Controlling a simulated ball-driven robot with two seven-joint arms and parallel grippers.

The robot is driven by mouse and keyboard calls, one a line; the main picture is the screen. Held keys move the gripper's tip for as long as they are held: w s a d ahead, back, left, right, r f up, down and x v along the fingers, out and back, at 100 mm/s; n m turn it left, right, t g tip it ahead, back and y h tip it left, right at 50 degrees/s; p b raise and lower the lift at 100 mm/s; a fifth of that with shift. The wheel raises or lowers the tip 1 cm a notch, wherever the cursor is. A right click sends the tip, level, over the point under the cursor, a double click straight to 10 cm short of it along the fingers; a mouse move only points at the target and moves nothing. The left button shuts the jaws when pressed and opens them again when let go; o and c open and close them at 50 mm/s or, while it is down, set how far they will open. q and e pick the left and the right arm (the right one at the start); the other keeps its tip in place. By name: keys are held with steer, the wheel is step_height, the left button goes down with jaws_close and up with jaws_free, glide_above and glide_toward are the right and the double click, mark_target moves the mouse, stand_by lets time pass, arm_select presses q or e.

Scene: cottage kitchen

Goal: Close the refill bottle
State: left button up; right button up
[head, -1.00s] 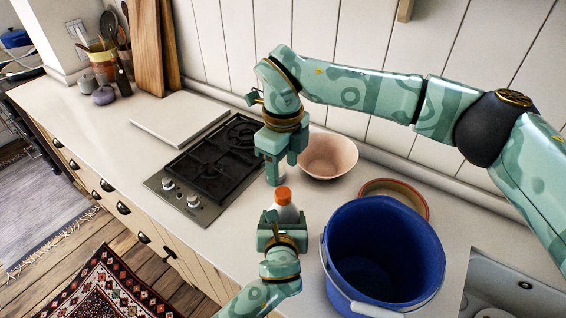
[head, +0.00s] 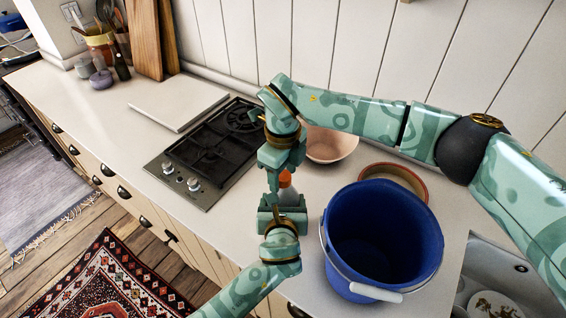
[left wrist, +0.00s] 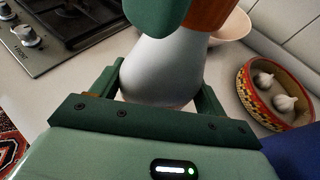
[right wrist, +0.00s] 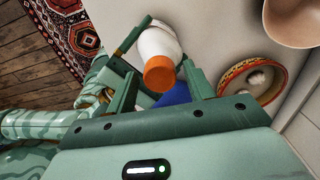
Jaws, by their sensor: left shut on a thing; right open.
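The refill bottle (head: 287,192) is white with an orange cap (head: 285,178) on top; whether the cap is tight I cannot tell. My left gripper (head: 282,208) is shut around the bottle's body, whose white side shows between the fingers in the left wrist view (left wrist: 160,72). My right gripper (head: 274,178) is open just above and beside the cap. In the right wrist view the orange cap (right wrist: 159,74) lies between the spread fingers, with visible gaps on both sides. In the left wrist view a right finger partly covers the cap (left wrist: 208,14).
A blue bucket (head: 425,240) stands right of the bottle. A pink bowl (head: 335,148) and a red-rimmed dish (head: 422,182) with garlic bulbs stand behind. The gas hob (head: 210,150) is to the left. Bare counter (head: 235,222) lies left of my left gripper.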

steer(key=c, duration=1)
steer(key=shift+m, duration=0.9)
steer(key=o, duration=1.1)
steer(key=shift+c, duration=0.2)
steer(key=shift+r, duration=2.25)
